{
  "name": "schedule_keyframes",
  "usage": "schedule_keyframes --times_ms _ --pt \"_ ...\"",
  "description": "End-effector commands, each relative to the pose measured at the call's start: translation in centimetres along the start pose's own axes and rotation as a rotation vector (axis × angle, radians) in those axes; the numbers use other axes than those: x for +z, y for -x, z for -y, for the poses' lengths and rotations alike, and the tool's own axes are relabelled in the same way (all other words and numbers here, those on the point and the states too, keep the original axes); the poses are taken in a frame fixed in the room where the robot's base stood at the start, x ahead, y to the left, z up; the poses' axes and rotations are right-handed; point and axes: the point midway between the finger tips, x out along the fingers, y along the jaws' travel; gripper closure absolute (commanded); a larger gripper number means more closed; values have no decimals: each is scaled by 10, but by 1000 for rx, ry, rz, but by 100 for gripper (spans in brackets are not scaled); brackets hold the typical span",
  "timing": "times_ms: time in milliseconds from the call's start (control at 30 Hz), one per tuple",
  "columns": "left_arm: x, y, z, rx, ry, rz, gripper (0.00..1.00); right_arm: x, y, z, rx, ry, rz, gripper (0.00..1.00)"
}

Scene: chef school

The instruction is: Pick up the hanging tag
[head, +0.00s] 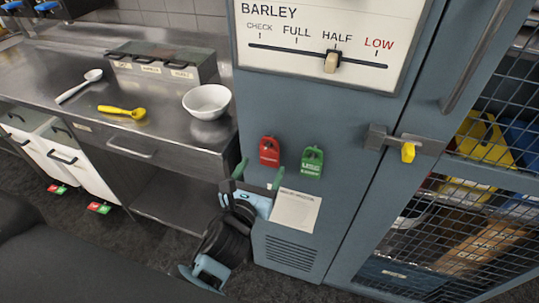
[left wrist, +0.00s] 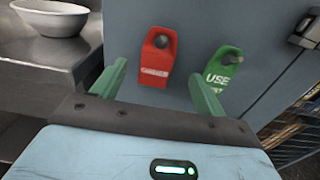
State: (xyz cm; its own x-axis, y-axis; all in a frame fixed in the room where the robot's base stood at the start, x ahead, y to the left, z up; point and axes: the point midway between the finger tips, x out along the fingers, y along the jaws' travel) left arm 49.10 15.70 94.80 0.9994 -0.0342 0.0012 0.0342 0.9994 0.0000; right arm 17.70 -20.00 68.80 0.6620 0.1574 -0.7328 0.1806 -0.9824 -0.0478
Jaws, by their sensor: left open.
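A red tag (head: 269,151) and a green tag (head: 312,162) hang side by side on the blue-grey cabinet front. In the left wrist view the red tag (left wrist: 157,62) appears between my fingers, and the green tag (left wrist: 222,70) is to the right, partly behind the right finger. The green tag's lettering begins with "USE". My left gripper (head: 259,174) is open and empty, just below the red tag in the head view. Its green fingers (left wrist: 158,76) point toward the cabinet. I cannot tell the exact gap to the tag. My right gripper is not in view.
A slider panel marked BARLEY (head: 330,38) is above the tags. A latch with a yellow tag (head: 408,152) is to the right, by a mesh door (head: 484,150). A steel counter (head: 155,90) at left holds a white bowl (head: 207,103) and two spoons.

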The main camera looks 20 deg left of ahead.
Motion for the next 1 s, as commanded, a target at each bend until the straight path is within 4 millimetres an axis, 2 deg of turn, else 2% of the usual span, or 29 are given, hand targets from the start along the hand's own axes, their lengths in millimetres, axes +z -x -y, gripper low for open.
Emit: schedule_keyframes --times_ms 133,433,767,1000 --pt "1 -7 -1 0 1 1 27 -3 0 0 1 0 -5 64" --pt "4 -45 -3 0 2 1 27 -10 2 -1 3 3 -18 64" --pt "3 -51 -2 -1 1 -1 27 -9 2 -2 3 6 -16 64" --pt "2 -51 -2 -1 1 -1 57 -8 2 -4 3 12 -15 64"
